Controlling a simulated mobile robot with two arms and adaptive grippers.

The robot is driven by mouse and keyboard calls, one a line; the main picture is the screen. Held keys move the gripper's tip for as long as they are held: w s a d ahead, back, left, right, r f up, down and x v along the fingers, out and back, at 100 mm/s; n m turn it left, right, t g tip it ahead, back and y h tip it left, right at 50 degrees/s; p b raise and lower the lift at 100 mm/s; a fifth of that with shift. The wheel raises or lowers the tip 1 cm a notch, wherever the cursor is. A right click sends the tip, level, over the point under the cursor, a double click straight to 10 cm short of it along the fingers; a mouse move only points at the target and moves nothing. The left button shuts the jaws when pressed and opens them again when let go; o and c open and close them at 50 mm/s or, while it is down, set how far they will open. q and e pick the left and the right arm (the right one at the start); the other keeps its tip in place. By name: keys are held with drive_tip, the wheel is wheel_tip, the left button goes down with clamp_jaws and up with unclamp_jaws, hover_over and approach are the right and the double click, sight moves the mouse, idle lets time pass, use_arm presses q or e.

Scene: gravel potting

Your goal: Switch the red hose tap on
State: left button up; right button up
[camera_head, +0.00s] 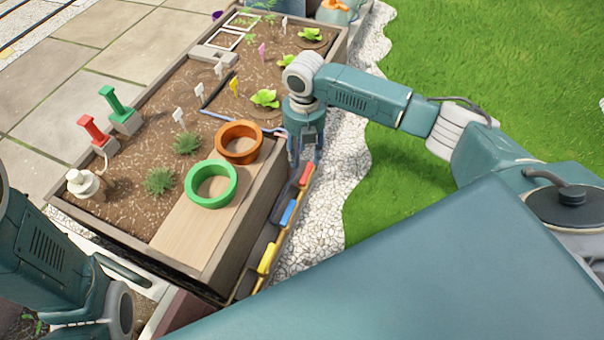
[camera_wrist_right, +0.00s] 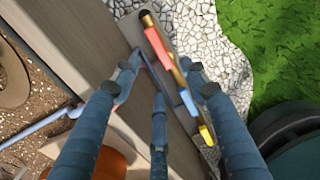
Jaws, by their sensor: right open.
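The red hose tap (camera_head: 93,130), an upright red handle on a grey block, stands at the left edge of the planter in the head view. A matching green tap (camera_head: 112,101) stands just behind it. I cannot tell the red tap's on or off state. My right gripper (camera_head: 305,153) is open and points down at the planter's right side, far from the red tap. In the right wrist view its fingers (camera_wrist_right: 157,82) are spread above a rack with red, blue and yellow pieces, with nothing held. The left arm shows at lower left, its gripper out of view.
The wooden planter (camera_head: 285,205) holds soil, plants and labels. A green ring (camera_head: 211,184) and an orange pot (camera_head: 239,142) stand near its front. A white fitting (camera_head: 83,184) is at the left corner. A blue hose (camera_wrist_right: 45,123) lies near the gripper. Gravel and grass are right.

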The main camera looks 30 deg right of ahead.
sight(304, 174)
wheel_tip(304, 174, down, 9)
drive_tip(key=b, duration=0.5)
drive_tip(key=shift+r+b, duration=0.1)
drive_tip(key=shift+b, duration=0.25)
clamp_jaws()
